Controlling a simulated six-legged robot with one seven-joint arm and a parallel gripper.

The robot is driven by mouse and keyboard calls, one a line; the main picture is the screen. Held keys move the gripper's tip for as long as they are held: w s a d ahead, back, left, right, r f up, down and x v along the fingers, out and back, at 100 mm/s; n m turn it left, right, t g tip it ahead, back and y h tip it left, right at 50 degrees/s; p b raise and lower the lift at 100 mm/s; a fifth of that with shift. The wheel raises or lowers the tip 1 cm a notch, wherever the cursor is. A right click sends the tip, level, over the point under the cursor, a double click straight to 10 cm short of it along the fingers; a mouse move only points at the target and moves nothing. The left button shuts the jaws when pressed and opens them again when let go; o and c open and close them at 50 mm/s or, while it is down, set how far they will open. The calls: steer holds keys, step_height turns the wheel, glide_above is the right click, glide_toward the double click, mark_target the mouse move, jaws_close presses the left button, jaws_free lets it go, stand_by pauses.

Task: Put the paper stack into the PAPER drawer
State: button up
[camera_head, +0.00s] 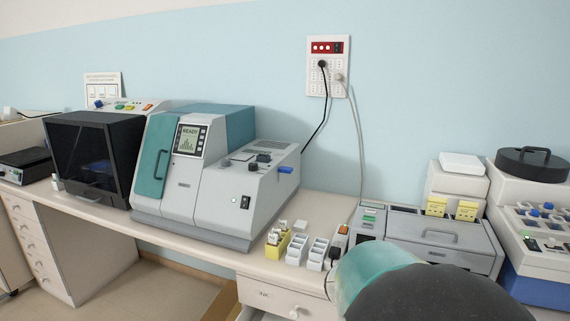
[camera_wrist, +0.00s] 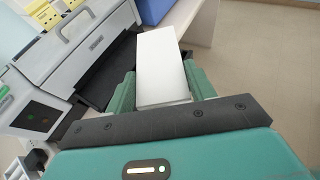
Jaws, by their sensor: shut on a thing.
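The paper stack (camera_wrist: 161,62) is a white rectangular block in the wrist view. My gripper (camera_wrist: 162,82) is shut on it, with one teal finger on each side, and its far end sticks out beyond the fingers. In the head view my arm fills the lower right, and the stack and fingers are not visible there. A drawer front (camera_head: 265,294) with a small label and a pale knob is under the bench at the bottom. The label is too small to read. A pale edge at the bottom picture border may be a drawer pulled out, but I cannot tell.
A large grey and teal machine (camera_head: 190,180) with a READY screen stands on the bench. Small racks (camera_head: 297,250) sit near the bench's front edge. A grey instrument with a handle (camera_head: 440,237) is at the right. Another drawer column (camera_head: 33,240) is far left.

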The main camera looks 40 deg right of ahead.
steer(key=w+a+f+n+t, duration=0.2)
steer(key=w+a+n+t, duration=0.35)
steer(key=w, duration=0.65)
steer(key=w+a+f+n+t, duration=0.2)
steer(key=w+a+n+t, duration=0.3)
steer(key=w, duration=0.8)
steer(key=w+a+f+n+t+y, duration=0.2)
steer(key=w+a+n, duration=0.1)
steer(key=a, duration=0.7)
steer(key=w+a+f+n+t+y, duration=0.2)
steer(key=w+a, duration=0.3)
steer(key=a, duration=0.5)
steer(key=w+a+f+n+t+y, duration=0.2)
steer(key=w+a+n+t+y, duration=0.2)
steer(key=a, duration=0.6)
steer(key=shift+w+a, duration=0.2)
steer(key=shift+w, duration=0.25)
steer(key=shift+d, duration=0.1)
steer(key=shift+w, duration=0.1)
